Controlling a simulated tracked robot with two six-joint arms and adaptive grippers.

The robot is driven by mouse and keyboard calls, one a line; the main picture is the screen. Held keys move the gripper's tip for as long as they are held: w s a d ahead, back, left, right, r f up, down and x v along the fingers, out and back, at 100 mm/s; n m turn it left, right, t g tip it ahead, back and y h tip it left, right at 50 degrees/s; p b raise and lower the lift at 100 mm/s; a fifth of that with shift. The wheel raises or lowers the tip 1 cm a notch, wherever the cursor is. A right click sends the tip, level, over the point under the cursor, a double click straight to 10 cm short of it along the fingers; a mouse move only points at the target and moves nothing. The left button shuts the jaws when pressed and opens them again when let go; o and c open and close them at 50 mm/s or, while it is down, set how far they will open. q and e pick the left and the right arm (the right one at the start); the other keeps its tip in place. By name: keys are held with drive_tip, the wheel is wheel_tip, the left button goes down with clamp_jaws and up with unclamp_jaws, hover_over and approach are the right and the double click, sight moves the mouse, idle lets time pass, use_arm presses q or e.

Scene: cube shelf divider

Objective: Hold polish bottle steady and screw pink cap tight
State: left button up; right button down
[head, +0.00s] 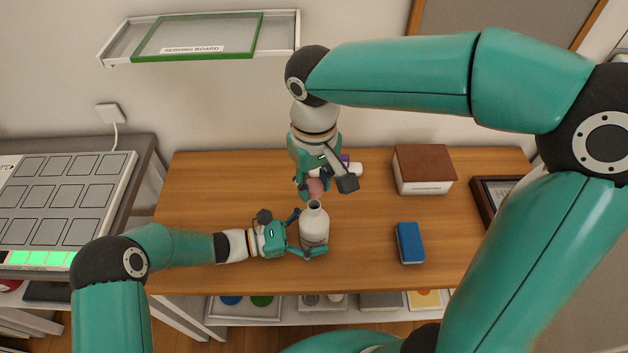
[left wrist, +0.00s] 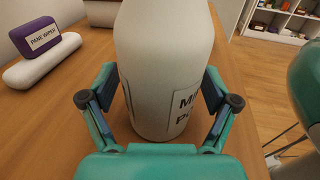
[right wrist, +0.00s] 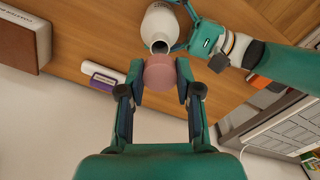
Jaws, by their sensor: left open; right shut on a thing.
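The white polish bottle (head: 314,228) stands upright on the wooden table with its dark mouth open. My left gripper (head: 311,236) is open, with its fingers on either side of the bottle's lower body. In the left wrist view the bottle (left wrist: 160,70) stands between the fingers (left wrist: 160,100), its label partly visible. My right gripper (head: 319,191) is shut on the pink cap (head: 316,188). In the right wrist view the cap (right wrist: 160,72) sits between the fingertips, apart from the bottle mouth (right wrist: 160,46) and close beside it in the picture.
A blue block (head: 409,242) lies right of the bottle. A brown-topped white box (head: 424,170) stands at the back right. A purple and white pane wiper (left wrist: 45,46) lies behind the right gripper. A panel of square pads (head: 70,200) is at the left. The table's left part is clear.

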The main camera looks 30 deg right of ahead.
sight(314, 185)
use_arm(q)
drive_tip(key=c, duration=1.1)
drive_tip(key=shift+f, duration=0.15)
use_arm(e)
drive_tip(key=shift+f, duration=0.1)
use_arm(q)
drive_tip(key=o, duration=0.5)
drive_tip(key=c, duration=0.6)
drive_tip(key=shift+c, duration=0.2)
use_arm(e)
drive_tip(key=shift+f+n, duration=0.4)
drive_tip(key=shift+f, duration=1.05)
